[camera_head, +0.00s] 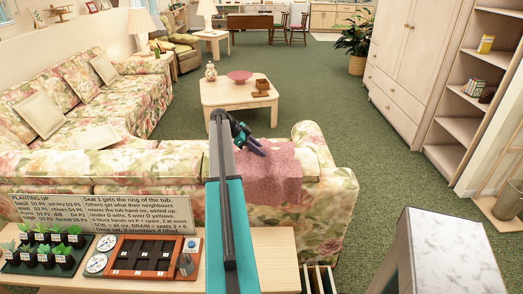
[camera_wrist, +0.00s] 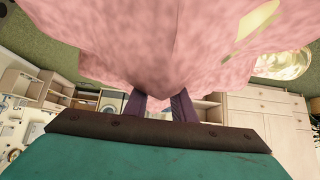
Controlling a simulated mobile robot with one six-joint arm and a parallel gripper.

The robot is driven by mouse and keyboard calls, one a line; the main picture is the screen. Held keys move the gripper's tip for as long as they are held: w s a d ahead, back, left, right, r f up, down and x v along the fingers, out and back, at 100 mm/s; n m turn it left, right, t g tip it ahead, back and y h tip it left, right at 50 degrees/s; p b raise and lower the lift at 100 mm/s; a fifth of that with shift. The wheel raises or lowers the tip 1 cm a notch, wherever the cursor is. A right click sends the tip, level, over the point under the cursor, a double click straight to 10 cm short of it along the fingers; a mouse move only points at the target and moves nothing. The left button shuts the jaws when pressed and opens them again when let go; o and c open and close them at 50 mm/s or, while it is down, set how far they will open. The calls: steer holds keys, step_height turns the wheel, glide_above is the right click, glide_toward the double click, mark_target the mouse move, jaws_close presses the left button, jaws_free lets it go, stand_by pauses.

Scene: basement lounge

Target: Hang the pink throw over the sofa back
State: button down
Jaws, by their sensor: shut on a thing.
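The pink throw (camera_head: 280,175) shows in the head view at the right part of the floral sofa back (camera_head: 130,165), hanging down across its near side. Its upper part reaches to my gripper (camera_head: 260,150), partly hidden behind my arm. I cannot tell whether the throw rests on the sofa back or only hangs in front of it. In the wrist view the throw (camera_wrist: 170,45) fills the upper middle, beyond the fingers of my gripper (camera_wrist: 161,105), which are shut on it.
A wooden console (camera_head: 275,245) behind the sofa bears potted seedlings (camera_head: 45,245), a tub board (camera_head: 140,257) and a text sign (camera_head: 110,206). A marble-topped block (camera_head: 445,250) stands at right. A coffee table (camera_head: 215,97) stands beyond the sofa. Green carpet (camera_head: 385,160) is clear at right.

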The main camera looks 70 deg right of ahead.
steer(key=c, duration=1.4)
jaws_free()
steer(key=b+v, duration=0.3)
steer(key=v, duration=1)
steer(key=shift+w+a+r+b, duration=0.15)
steer(key=shift+w+r+b, duration=0.1)
steer(key=shift+b, duration=0.15)
